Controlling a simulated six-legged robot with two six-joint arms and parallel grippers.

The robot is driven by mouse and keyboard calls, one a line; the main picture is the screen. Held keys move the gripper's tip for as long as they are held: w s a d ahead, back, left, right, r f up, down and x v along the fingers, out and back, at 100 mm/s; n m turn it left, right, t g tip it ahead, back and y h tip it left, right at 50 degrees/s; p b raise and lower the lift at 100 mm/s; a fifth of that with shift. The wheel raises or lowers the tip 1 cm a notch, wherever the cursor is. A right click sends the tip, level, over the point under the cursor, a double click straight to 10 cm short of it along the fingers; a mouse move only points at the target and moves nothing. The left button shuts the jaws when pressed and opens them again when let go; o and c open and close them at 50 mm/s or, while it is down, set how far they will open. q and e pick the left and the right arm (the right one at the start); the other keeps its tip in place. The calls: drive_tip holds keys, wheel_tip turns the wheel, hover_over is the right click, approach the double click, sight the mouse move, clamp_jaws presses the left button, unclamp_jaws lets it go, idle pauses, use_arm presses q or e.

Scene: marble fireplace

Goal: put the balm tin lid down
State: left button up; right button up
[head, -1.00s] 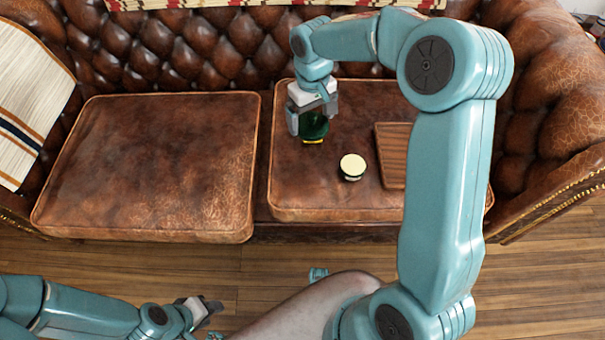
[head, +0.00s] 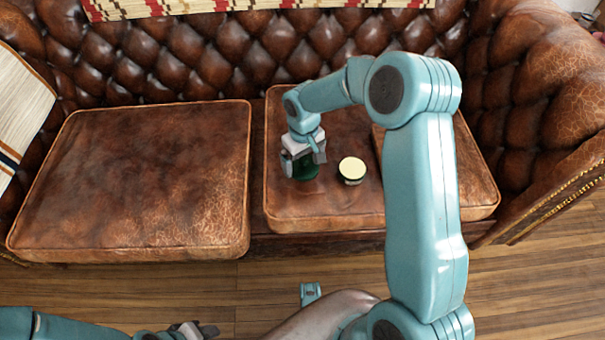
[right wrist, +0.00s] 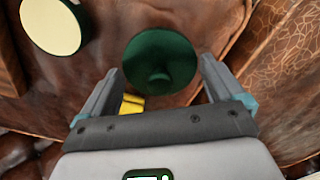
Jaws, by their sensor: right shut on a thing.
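The balm tin lid (head: 307,168) is dark green and round. It is held between the fingers of my right gripper (head: 304,160), low over the right seat cushion; I cannot tell whether it touches the leather. The open balm tin (head: 352,169), with a cream-coloured top, stands on the cushion just right of the lid. It also shows at the upper left of the right wrist view (right wrist: 52,25). My left gripper (head: 200,330) is at the bottom edge, partly cut off.
The right seat cushion (head: 283,115) has bare leather behind and in front of the lid. A wooden board (head: 378,142) lies right of the tin, mostly hidden by my arm. The left cushion (head: 135,180) is clear. A small yellow piece (right wrist: 132,104) shows by one finger.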

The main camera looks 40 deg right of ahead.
sight(303, 170)
wheel_tip(303, 170, down, 5)
drive_tip(key=shift+f+b, duration=0.1)
drive_tip(key=shift+b, duration=0.6)
drive_tip(key=o, duration=0.6)
drive_tip(key=shift+r, duration=0.25)
wheel_tip(303, 170, up, 12)
drive_tip(key=p, duration=0.3)
drive_tip(key=shift+p, duration=0.35)
drive_tip(key=shift+f, duration=0.1)
